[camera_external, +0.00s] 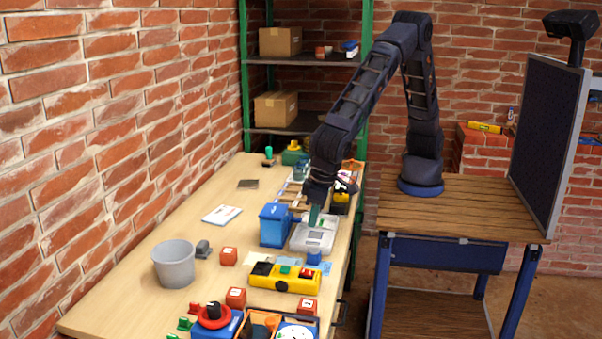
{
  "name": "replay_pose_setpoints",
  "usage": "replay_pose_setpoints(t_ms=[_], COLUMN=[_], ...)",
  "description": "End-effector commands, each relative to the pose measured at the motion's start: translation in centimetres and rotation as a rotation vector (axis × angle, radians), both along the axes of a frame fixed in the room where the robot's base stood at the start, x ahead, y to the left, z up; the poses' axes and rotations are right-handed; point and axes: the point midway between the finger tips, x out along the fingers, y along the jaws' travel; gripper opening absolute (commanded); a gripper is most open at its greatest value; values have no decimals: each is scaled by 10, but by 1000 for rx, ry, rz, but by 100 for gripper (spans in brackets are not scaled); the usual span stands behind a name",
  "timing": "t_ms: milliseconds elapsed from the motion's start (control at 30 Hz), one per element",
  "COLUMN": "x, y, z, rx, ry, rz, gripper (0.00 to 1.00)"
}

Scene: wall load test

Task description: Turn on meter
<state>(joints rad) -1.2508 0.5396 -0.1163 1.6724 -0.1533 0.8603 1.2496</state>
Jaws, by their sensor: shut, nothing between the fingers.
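A light grey device with a small screen, which looks like the meter (314,238), lies on the wooden workbench. A blue box (275,225) stands just left of it. My gripper (313,221) points down over the device's far part, with its fingertips at or very near the surface. It is shut and holds nothing. I cannot tell whether the tips touch the device. The far part of the device is partly hidden by my gripper, and its switch cannot be made out.
A yellow device (285,279) with coloured buttons lies in front, near red cubes (236,298). A grey bucket (174,264) stands at the left. A white notepad (222,215) lies behind. Tools crowd the bench behind my gripper. The bench's far left is mostly clear.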

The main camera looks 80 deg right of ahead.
Motion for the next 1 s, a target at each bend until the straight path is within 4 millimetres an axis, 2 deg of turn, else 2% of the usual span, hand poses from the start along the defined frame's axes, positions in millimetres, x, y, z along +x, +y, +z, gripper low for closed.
replay_pose_setpoints(t_ms=[167,267,800,1000], x=[1,2,19,24], y=[0,0,0,0], z=[-3,-12,-101,-126], rx=[0,-1,-2,-1], ry=[1,1,1,1], rz=[0,0,0,0], gripper=[0,0,0,0])
